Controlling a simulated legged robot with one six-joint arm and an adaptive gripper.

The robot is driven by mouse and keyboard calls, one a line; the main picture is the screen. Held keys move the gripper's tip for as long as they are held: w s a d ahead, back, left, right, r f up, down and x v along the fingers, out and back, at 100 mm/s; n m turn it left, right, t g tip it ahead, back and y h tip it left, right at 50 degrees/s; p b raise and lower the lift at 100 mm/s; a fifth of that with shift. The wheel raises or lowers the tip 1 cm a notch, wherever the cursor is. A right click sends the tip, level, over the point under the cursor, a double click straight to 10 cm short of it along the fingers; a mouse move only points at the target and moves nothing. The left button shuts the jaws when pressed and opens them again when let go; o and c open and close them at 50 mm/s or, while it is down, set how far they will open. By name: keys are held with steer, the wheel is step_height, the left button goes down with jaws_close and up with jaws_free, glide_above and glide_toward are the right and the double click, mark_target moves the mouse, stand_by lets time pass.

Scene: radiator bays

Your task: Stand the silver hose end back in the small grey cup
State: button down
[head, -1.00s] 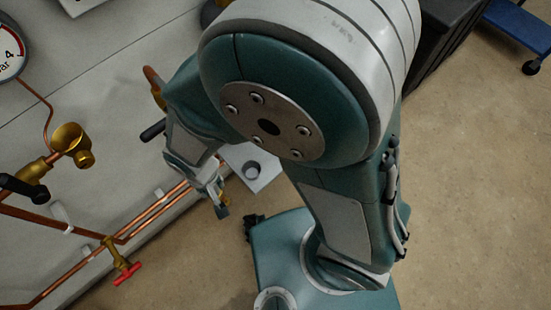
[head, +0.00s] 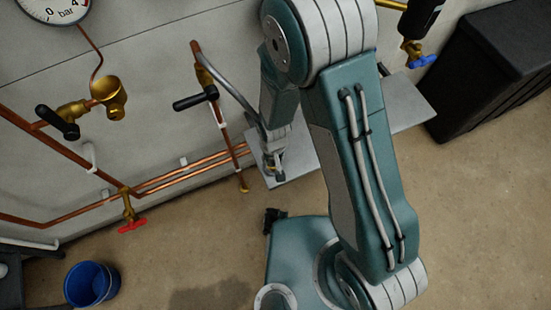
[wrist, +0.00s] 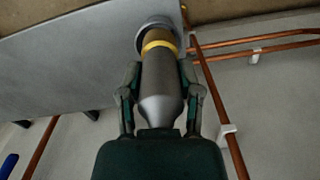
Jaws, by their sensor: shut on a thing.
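My gripper (wrist: 160,92) is shut on the silver hose end (wrist: 161,82), with one finger on each side of its grey body. A yellow band (wrist: 159,46) and a brass-coloured part show at its far end. The small grey cup (wrist: 146,24) stands on a grey shelf (wrist: 60,60). The brass end overlaps the cup's opening in the wrist view; I cannot tell how deep it sits. In the head view my gripper (head: 272,160) is low over the shelf, and the cup is mostly hidden there. A grey hose (head: 232,88) runs to the gripper from the upper left.
Copper pipes (head: 190,175) run along the wall to the left, with a red-handled valve (head: 131,225) and a black-handled valve (head: 195,99). A blue bucket (head: 91,284) stands at lower left. A black bin (head: 490,75) stands at right. The floor at lower right is clear.

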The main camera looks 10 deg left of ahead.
steer(key=f, duration=0.1)
steer(key=w+f, duration=0.1)
steer(key=f, duration=0.1)
steer(key=w+a+f, duration=0.1)
steer(key=f, duration=0.1)
steer(key=shift+a, duration=0.1)
steer(key=shift+d+f, duration=0.2)
steer(key=shift+f, duration=0.05)
steer(key=shift+d, duration=0.3)
steer(key=shift+a+f, duration=0.2)
steer(key=shift+a, duration=0.05)
steer(key=shift+c, duration=1.4)
jaws_free()
steer(key=shift+s+a, duration=0.1)
steer(key=shift+d+r, duration=0.1)
steer(key=shift+d, duration=0.1)
step_height(320, 180, up, 12)
steer(key=shift+r, duration=0.1)
steer(key=shift+r, duration=0.1)
